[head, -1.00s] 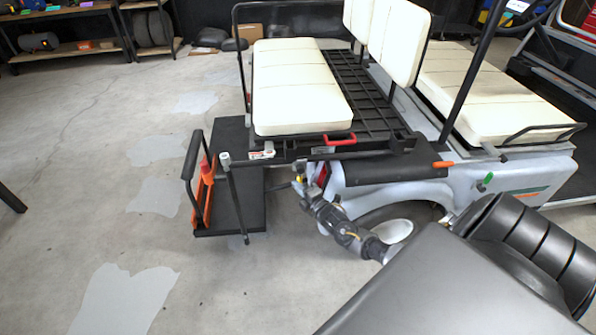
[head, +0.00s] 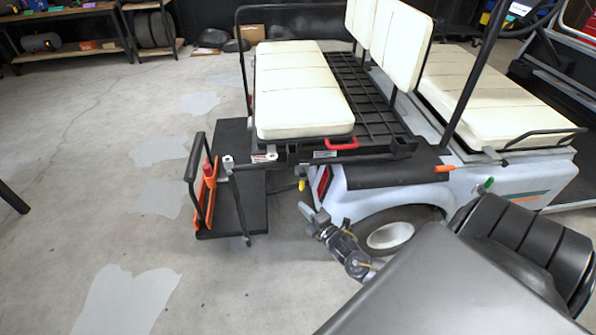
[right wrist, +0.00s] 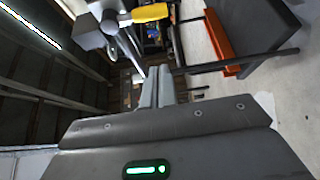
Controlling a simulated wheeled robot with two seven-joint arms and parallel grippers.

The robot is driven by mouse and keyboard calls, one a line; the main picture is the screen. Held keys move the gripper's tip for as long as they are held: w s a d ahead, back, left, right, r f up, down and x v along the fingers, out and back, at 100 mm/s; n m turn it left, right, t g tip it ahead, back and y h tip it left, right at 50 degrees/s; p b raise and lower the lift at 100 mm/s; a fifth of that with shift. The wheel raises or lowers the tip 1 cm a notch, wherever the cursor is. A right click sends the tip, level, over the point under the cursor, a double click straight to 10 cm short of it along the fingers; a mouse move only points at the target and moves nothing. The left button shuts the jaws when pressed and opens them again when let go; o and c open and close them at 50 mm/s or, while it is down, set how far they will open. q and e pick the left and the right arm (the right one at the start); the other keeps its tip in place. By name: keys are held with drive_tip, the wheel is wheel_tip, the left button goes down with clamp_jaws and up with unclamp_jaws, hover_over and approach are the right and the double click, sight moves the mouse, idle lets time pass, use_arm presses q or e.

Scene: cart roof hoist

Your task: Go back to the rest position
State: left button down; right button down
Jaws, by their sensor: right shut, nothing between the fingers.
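My right gripper (head: 307,210) is shut and empty in the head view, low beside the cart's rear corner and to the left of its rear wheel. Its arm comes in from the lower right. In the right wrist view its shut fingers (right wrist: 158,88) point away from the camera, with clear space around them. The cart (head: 365,203) stands with its white body and cream seats (head: 300,90) at centre and right. A yellow-tipped part (head: 302,184) hangs by the cart's rear corner, apart from the gripper; a yellow handle (right wrist: 150,13) shows in the right wrist view. My left gripper is out of view.
A black rear platform (head: 232,220) with an orange bracket (head: 206,190) juts left from the cart. The rear wheel (head: 390,236) is close to my right arm. Open concrete floor lies left. Shelves (head: 65,50) stand at the back left.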

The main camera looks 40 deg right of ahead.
drive_tip(key=shift+s, duration=0.6)
